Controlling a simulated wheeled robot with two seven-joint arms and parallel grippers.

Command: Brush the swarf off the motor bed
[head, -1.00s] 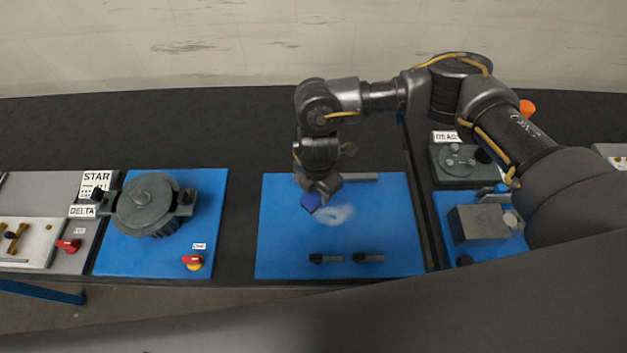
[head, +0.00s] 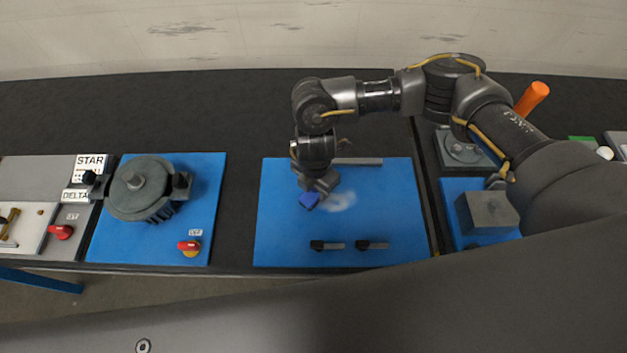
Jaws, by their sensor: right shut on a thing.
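The motor bed is the blue plate (head: 285,232) in the middle of the bench in the head view. A pale, hazy patch of swarf (head: 340,200) lies near its centre. My right gripper (head: 313,192) points down over the plate, left of the patch. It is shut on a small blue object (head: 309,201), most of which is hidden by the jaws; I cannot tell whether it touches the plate. My left gripper is not in view.
A grey bar (head: 358,161) lies at the plate's back edge, and two black-headed clamps (head: 325,246) (head: 370,245) lie near its front. A dark motor (head: 140,188) sits on the left blue panel. A grey block (head: 487,212) stands at the right.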

